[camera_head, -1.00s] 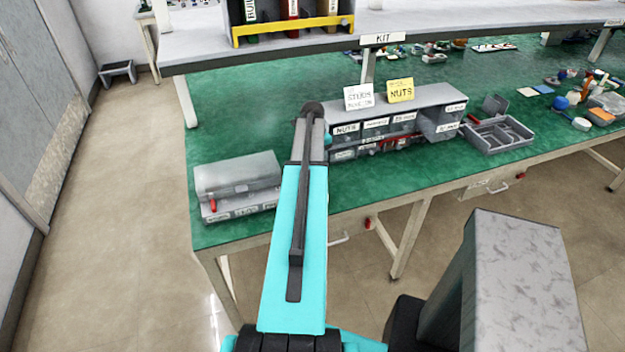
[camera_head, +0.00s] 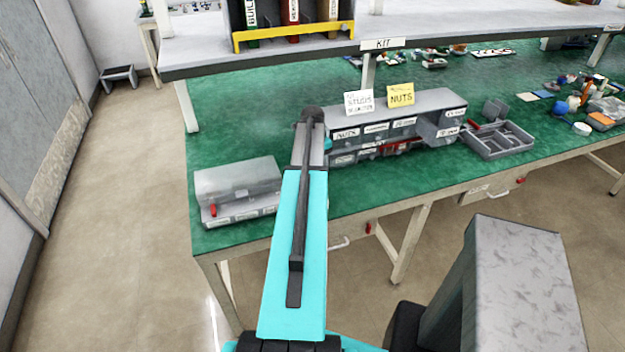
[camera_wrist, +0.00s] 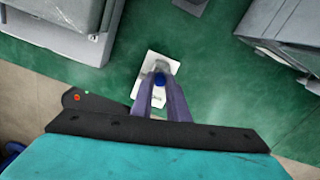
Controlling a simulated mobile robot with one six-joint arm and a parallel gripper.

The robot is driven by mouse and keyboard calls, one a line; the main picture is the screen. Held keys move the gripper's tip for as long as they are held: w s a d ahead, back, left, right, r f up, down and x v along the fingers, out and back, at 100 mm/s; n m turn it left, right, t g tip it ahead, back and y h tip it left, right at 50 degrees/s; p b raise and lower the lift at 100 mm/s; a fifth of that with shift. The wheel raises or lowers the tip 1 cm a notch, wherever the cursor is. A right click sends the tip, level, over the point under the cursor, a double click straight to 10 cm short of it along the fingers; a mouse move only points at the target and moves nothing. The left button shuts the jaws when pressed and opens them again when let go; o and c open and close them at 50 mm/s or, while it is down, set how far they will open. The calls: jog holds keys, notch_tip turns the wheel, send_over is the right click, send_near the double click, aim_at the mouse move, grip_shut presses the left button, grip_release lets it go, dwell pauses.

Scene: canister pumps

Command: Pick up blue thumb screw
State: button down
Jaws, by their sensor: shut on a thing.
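The blue thumb screw (camera_wrist: 160,79) shows in the wrist view between the tips of my gripper (camera_wrist: 160,86). The two purple-grey fingers are shut on it. A white card or tray (camera_wrist: 143,92) with a small printed label lies on the green bench top behind and below the screw. Whether the screw still touches it cannot be told. In the head view my arm reaches over the bench, and it hides the gripper and the screw.
The grey drawer unit (camera_head: 375,136) with label cards stands right of my arm on the green bench (camera_head: 240,120). A grey lidded case (camera_head: 237,185) is at the left. A divided tray (camera_head: 498,140) is farther right. A shelf (camera_head: 440,28) runs above the bench.

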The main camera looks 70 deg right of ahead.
jog(key=shift+r+b, duration=0.95)
jog(key=shift+r, duration=0.7)
jog(key=s+a+b, duration=0.2)
jog(key=a, duration=0.5)
jog(key=s+a+r+b, duration=0.1)
jog(key=s+a+b, duration=0.1)
jog(key=a, duration=0.6)
jog(key=shift+s+r, duration=0.25)
jog(key=shift+s, duration=0.35)
jog(key=shift+w, duration=0.1)
